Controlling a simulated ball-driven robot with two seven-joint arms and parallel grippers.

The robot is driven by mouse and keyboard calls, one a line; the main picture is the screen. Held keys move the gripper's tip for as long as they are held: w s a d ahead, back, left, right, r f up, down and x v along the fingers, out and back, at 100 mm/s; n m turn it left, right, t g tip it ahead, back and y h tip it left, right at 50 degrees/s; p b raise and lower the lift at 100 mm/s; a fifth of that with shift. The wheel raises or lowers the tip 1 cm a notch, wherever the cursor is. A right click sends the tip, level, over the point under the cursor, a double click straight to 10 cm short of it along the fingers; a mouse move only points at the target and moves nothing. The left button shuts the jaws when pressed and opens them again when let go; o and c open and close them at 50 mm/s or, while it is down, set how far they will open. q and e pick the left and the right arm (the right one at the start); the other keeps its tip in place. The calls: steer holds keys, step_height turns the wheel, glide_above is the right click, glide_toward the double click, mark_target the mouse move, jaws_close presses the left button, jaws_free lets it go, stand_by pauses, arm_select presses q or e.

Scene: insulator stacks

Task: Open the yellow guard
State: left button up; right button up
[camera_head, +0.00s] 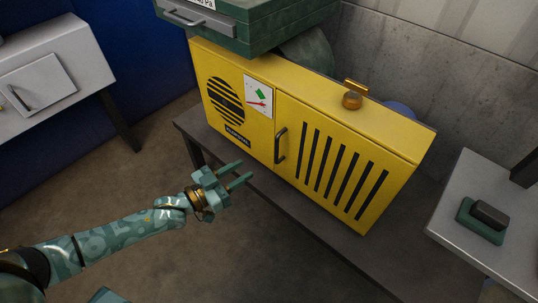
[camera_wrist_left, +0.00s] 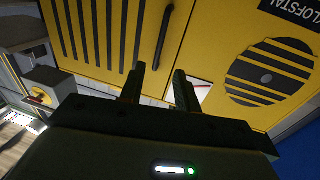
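The yellow guard (camera_head: 318,118) is the front of a yellow cabinet on a dark bench, with slanted black slots and a dark upright handle (camera_head: 280,146) at its left edge. The guard appears shut. It also shows in the left wrist view (camera_wrist_left: 145,20), where the handle (camera_wrist_left: 162,38) stands beyond the fingertips. My left gripper (camera_head: 246,171) is open and empty, in front of the cabinet and to the lower left of the handle, apart from it. Its two fingers (camera_wrist_left: 158,76) are spread in the wrist view. My right gripper is not in view.
The dark bench (camera_head: 330,240) runs under the cabinet. A green box (camera_head: 262,22) sits on top, with a brass knob (camera_head: 352,100) nearby. A grey table (camera_head: 490,235) stands right, a grey cabinet (camera_head: 60,60) left. The floor before the bench looks clear.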

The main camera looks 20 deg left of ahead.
arm_select(q)
steer(key=b+x, duration=0.3)
steer(key=x, duration=0.7)
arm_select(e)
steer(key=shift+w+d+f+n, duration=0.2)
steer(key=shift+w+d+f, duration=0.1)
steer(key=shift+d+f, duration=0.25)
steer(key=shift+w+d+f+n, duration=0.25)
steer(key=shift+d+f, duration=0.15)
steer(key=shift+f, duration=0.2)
arm_select(q)
steer(key=shift+w+d, duration=0.1)
steer(key=shift+d, duration=0.05)
jaws_close()
